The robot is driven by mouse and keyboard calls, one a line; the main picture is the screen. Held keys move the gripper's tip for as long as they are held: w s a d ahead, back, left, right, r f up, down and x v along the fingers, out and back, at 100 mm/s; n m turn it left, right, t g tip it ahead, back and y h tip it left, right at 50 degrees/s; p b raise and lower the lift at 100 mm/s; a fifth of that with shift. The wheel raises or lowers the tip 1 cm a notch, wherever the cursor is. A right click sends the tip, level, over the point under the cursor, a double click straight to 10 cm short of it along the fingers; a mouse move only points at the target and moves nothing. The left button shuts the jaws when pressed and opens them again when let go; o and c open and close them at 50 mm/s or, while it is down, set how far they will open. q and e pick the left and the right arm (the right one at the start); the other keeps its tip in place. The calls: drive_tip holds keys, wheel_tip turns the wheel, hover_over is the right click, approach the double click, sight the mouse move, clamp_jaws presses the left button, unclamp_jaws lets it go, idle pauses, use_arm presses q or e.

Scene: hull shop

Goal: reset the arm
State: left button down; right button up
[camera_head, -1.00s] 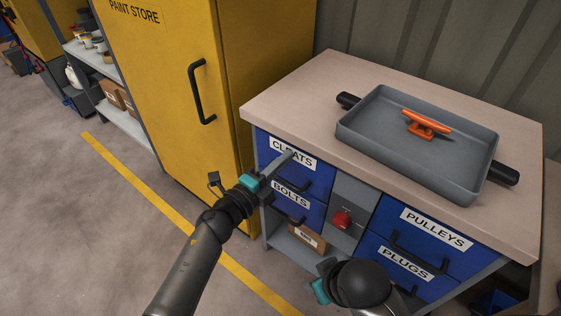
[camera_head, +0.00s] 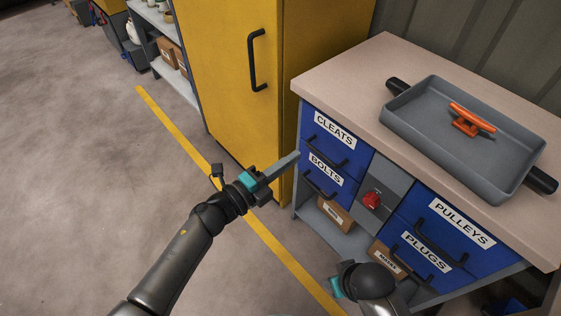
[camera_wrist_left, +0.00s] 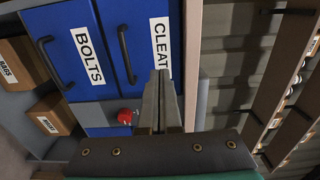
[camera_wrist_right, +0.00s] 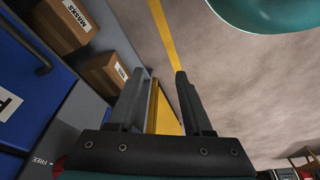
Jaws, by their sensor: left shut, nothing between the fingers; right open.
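My left gripper (camera_head: 293,158) is shut and empty in the head view, in front of the left side of the bench and apart from the drawers. In the left wrist view its closed fingers (camera_wrist_left: 161,88) point towards the drawer front marked CLEATS (camera_wrist_left: 158,45). My right gripper's fingers are hidden in the head view; only its dark wrist shows low at the bench front. In the right wrist view the right gripper (camera_wrist_right: 158,85) is open with nothing between its fingers.
The bench (camera_head: 350,85) carries a grey tray (camera_head: 420,122) with an orange cleat (camera_head: 470,120). Blue drawers marked BOLTS (camera_head: 322,178), PULLEYS (camera_head: 445,235) and PLUGS (camera_head: 425,262) look shut. A red knob (camera_head: 371,200) sits between them.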

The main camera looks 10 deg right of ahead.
use_arm(q)
drive_tip(key=shift+v, duration=1.3)
use_arm(e)
drive_tip(key=shift+s+f, duration=0.35)
drive_tip(key=shift+f, duration=0.3)
use_arm(q)
drive_tip(key=s+a+f+n+y+p, duration=0.3)
drive_tip(key=a+f+n+y, duration=0.3)
drive_tip(key=a+f+n, duration=0.25)
drive_tip(key=s+a+f+n+y+p, duration=0.3)
drive_tip(key=a+f+n+y, duration=0.2)
drive_tip(key=a+f+n, duration=0.4)
drive_tip(key=s+a+f+n+g+y+p, duration=0.1)
drive_tip(key=s+a+f+n+g, duration=0.1)
drive_tip(key=s, duration=0.7)
drive_tip(key=s+a+f+n+g+y+p, duration=0.1)
drive_tip(key=s+a+f+n+g, duration=0.2)
drive_tip(key=s+f, duration=0.3)
drive_tip(key=s+a+f+n+g+y+p, duration=0.1)
drive_tip(key=s+a+f+n+g+y, duration=0.1)
drive_tip(key=s, duration=0.9)
drive_tip(key=a+f+n+g, duration=0.1)
drive_tip(key=a+f+n, duration=0.1)
drive_tip(key=shift+s+a, duration=0.4)
use_arm(e)
drive_tip(key=s+d+f+h, duration=0.1)
drive_tip(key=s+d+f, duration=0.6)
drive_tip(key=s+f, duration=0.3)
drive_tip(key=shift+s+d+g, duration=0.4)
drive_tip(key=shift+s, duration=0.6)
